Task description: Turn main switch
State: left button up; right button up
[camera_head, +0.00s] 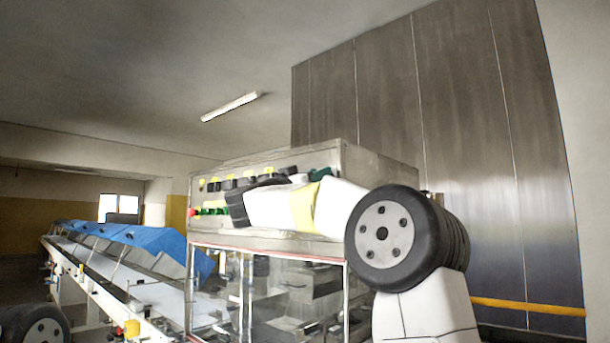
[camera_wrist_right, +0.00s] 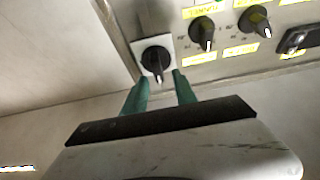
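In the right wrist view, a black rotary switch (camera_wrist_right: 156,61) sits on a pale square plate at the panel's corner; it appears to be the main switch. Its handle has a white tip pointing down in the picture. My right gripper (camera_wrist_right: 160,84) is open, with its two green fingers apart and empty. The fingertips are just below the switch, one toward each side of its handle; I cannot tell whether they touch it. In the head view my right arm reaches left across the control panel (camera_head: 355,165) and hides part of it. My left gripper is out of view.
Two more black knobs (camera_wrist_right: 202,30) (camera_wrist_right: 255,20) with yellow labels are right of the switch, and a black fitting (camera_wrist_right: 297,40) is farther right. Below the panel is a clear-windowed enclosure (camera_head: 300,290). A conveyor with blue covers (camera_head: 145,240) runs left.

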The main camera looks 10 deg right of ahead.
jog(key=shift+w+d+r, duration=0.1)
jog(key=shift+w+d, duration=0.05)
jog(key=shift+c, duration=0.4)
grip_shut()
